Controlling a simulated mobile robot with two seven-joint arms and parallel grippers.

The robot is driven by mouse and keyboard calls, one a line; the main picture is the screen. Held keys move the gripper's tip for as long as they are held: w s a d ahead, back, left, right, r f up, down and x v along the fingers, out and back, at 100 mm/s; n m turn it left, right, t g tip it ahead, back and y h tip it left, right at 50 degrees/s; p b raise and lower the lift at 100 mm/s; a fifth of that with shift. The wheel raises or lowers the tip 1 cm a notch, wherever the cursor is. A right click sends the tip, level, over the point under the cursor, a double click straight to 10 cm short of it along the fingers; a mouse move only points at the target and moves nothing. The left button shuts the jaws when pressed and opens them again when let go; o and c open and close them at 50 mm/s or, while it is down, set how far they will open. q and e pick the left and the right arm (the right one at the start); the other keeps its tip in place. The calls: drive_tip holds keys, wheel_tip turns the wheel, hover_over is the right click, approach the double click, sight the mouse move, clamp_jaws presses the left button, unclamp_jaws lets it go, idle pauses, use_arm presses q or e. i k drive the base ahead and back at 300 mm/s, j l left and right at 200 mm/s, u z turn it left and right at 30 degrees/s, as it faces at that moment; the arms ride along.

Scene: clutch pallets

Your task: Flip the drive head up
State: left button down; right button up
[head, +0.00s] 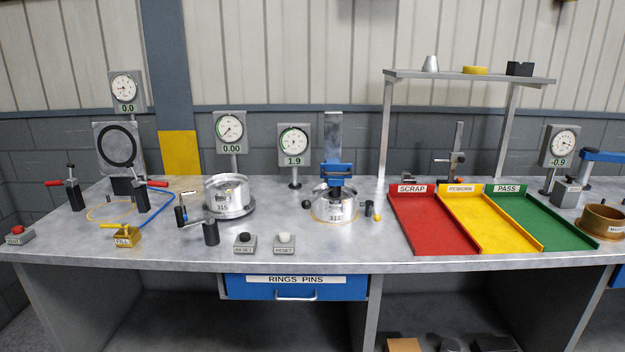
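A blue head (338,172) sits on an upright grey column (333,132) at the middle of the bench. It is down over a silver round unit (335,207) with a number label, and a dark part shows between them. I cannot tell whether the dark part touches the unit. A black ball knob (306,204) shows just left of the unit. Neither of my grippers is in view.
Right are red (430,225), yellow (480,220) and green (535,220) trays under a raised shelf (468,77). The bench front near the column is mostly clear.

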sight(334, 167)
drive_tip(key=i+l, duration=0.1)
drive_tip(key=l, duration=0.35)
drive_tip(key=i+l, duration=0.15)
drive_tip(key=l, duration=0.25)
drive_tip(key=i+l, duration=0.1)
drive_tip(key=l, duration=0.35)
drive_tip(key=i+l, duration=0.1)
drive_tip(key=l, duration=0.35)
drive_tip(key=u, duration=1.55)
